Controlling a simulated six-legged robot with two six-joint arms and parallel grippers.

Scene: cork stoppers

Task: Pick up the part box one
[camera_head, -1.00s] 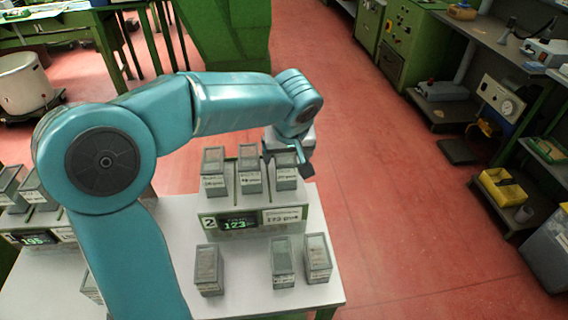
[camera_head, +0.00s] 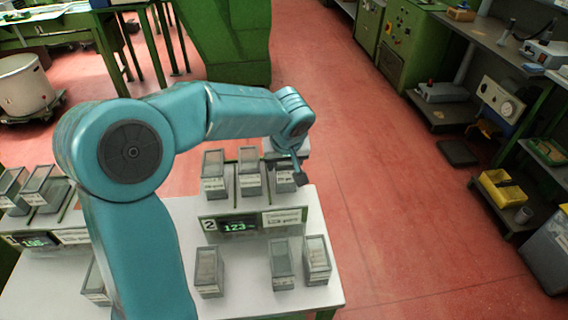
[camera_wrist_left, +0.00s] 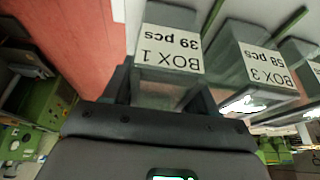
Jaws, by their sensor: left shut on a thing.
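Part box one (camera_wrist_left: 168,52), a grey box with a white label reading "BOX 1, 39 pcs", sits between the fingers of my left gripper (camera_wrist_left: 160,92) in the left wrist view. The fingers are shut on its sides. In the head view the same box (camera_head: 284,183) is the rightmost of the three on the stand, partly hidden by my left gripper (camera_head: 295,168). Whether its base touches the stand cannot be told. My right gripper is not in view.
Box 3 (camera_wrist_left: 263,68) stands close beside box one. Another box (camera_head: 214,180) is at the stand's left. Several boxes, such as one at the front right (camera_head: 316,262), stand on the white table (camera_head: 245,300). Red floor (camera_head: 400,220) lies open to the right.

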